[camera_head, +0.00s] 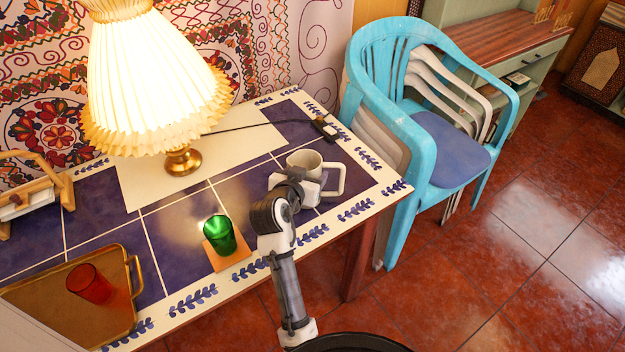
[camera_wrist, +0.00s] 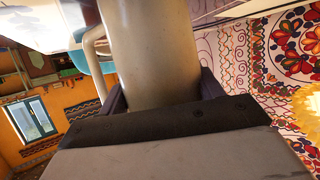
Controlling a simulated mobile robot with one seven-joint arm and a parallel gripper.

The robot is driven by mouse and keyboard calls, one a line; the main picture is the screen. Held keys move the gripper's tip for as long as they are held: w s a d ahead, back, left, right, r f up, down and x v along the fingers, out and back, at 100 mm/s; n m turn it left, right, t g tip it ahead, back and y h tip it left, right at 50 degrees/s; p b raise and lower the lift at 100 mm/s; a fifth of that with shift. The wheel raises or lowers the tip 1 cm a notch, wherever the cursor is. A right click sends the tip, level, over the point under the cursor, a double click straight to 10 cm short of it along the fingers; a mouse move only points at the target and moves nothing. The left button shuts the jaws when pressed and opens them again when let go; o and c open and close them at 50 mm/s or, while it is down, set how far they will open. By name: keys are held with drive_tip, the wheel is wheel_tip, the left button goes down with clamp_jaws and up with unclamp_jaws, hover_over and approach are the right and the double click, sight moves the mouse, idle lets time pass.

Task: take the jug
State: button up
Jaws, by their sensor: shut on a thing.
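The jug (camera_head: 304,161) is off-white with a large squared handle on its right side, at the right end of the tiled table (camera_head: 233,187). My gripper (camera_head: 303,186) reaches it from the front and is shut on its body. In the wrist view the jug (camera_wrist: 152,52) fills the middle, with a dark finger of my gripper (camera_wrist: 163,92) on each side and the handle at the left. The jug's lower part is hidden behind my gripper in the head view, so I cannot tell whether it touches the table.
A green glass (camera_head: 219,236) on a coaster stands left of my arm. A tray (camera_head: 60,300) with a red glass (camera_head: 89,284) is at the front left. A lit lamp (camera_head: 155,90) stands behind, and a black cable (camera_head: 262,128) crosses the back.

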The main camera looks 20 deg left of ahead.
drive_tip(key=shift+r, duration=0.25)
